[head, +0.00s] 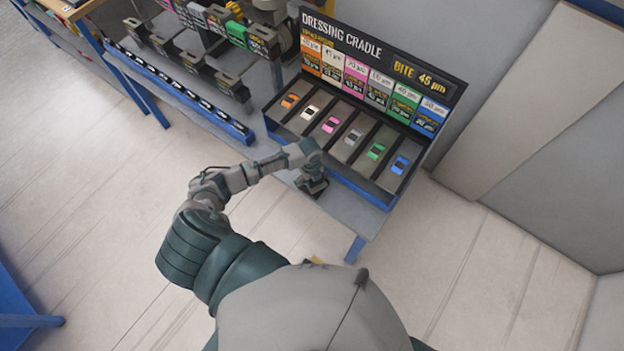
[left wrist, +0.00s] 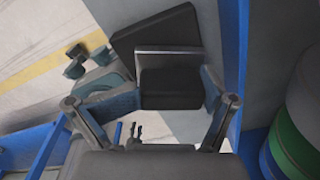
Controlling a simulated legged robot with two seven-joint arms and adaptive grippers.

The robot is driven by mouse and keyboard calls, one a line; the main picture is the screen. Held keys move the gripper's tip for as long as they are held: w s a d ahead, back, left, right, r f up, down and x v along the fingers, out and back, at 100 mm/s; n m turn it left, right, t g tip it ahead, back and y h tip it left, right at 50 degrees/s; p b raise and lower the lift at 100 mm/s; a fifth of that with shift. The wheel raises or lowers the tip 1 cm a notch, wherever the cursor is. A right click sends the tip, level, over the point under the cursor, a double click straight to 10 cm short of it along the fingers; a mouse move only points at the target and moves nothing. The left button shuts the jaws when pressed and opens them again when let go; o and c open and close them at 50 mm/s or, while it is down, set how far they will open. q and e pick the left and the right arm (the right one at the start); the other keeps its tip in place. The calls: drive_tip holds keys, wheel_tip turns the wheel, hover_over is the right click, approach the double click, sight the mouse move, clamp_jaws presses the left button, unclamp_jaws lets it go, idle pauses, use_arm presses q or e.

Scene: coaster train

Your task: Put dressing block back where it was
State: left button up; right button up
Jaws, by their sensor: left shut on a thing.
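The dressing cradle (head: 340,188) stands at the upper middle of the head view, with a sign reading "DRESSING CRADLE" and "BITE 45 µm". Its row of dark slots holds several small coloured pieces: orange, white, pink, grey, green and blue. My left gripper (head: 312,185) is at the cradle's front side, over the grey ledge. In the left wrist view, my left gripper (left wrist: 168,98) is shut on a dark block (left wrist: 170,90) with a grey strip along one side. I take this as the dressing block; its underside is hidden. My right gripper is not in view.
A bench (head: 180,88) with several dark holders stands left of the cradle. A grey wall panel (head: 545,110) is on the right. A blue leg (head: 355,249) supports the ledge. The pale floor (head: 90,210) is open at left.

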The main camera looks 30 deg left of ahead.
use_arm(q)
drive_tip(key=shift+a, duration=0.1)
drive_tip(key=shift+a+f, duration=0.15)
drive_tip(key=shift+a, duration=0.25)
drive_tip(key=o, duration=1.6)
drive_tip(key=shift+a, duration=0.25)
drive_tip(key=shift+s+a, duration=0.1)
drive_tip(key=shift+a, duration=0.05)
drive_tip(key=shift+r, duration=0.3)
wheel_tip(320, 180, up, 12)
drive_tip(key=shift+f+p, duration=0.25)
drive_tip(key=shift+p, duration=0.15)
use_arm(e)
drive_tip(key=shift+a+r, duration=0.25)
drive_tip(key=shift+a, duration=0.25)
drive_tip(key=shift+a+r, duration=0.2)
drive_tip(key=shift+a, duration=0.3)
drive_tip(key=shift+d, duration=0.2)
